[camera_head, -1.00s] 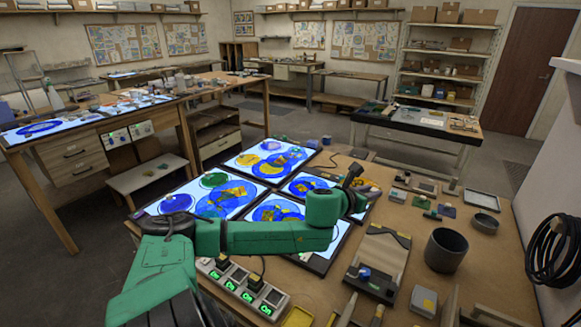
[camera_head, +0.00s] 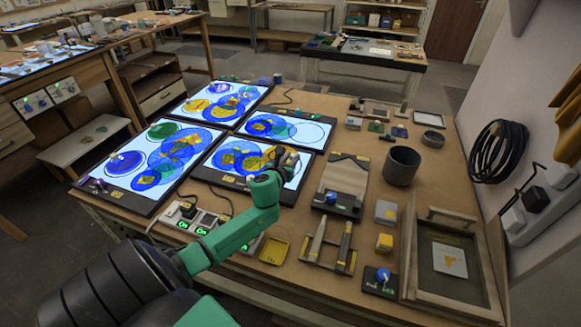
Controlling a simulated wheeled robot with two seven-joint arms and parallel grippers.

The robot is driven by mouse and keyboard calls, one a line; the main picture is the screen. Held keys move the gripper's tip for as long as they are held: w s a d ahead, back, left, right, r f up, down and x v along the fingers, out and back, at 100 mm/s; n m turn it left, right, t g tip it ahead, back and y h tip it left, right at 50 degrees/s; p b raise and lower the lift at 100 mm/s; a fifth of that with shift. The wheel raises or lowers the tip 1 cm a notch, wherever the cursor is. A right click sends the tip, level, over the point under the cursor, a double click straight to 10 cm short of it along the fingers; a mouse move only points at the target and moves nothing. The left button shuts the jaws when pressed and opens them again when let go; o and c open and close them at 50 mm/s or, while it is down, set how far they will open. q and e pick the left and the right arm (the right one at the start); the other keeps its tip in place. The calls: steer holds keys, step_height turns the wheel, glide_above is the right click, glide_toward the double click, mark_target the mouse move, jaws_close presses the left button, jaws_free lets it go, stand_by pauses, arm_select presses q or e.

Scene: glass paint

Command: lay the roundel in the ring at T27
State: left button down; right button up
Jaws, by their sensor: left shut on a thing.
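My left gripper (camera_head: 287,160) is over the front right light panel (camera_head: 238,183), its jaws small and dark against the glass. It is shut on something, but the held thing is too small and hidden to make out. Blue, yellow and green glass rounds lie on the lit panels, several overlapping. A thin ring outline (camera_head: 313,133) shows on the right side of the back right panel (camera_head: 285,130). The label T27 cannot be read, so I cannot tell which ring bears it. My right gripper is out of view.
Two more light panels (camera_head: 118,196) stand at the left and back. A power strip (camera_head: 197,221), yellow tray (camera_head: 274,250), dark cup (camera_head: 402,165) and wooden frame (camera_head: 411,276) crowd the bench. Bare wood (camera_head: 322,101) shows behind the panels.

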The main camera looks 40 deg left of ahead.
arm_select(q)
step_height(320, 180, down, 3)
steer(key=shift+r, duration=0.3)
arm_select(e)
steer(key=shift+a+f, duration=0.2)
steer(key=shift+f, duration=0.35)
arm_select(q)
steer(key=shift+f+b, duration=0.3)
steer(key=shift+b, duration=0.15)
steer(key=c, duration=0.7)
jaws_free()
steer(key=shift+r, duration=0.1)
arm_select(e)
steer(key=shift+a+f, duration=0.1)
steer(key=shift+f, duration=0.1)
arm_select(q)
steer(key=shift+r, duration=0.1)
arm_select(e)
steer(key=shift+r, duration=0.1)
arm_select(q)
steer(key=shift+s+r+p, duration=0.1)
steer(key=shift+r+p, duration=0.05)
steer(key=shift+p, duration=0.2)
steer(key=v, duration=1.2)
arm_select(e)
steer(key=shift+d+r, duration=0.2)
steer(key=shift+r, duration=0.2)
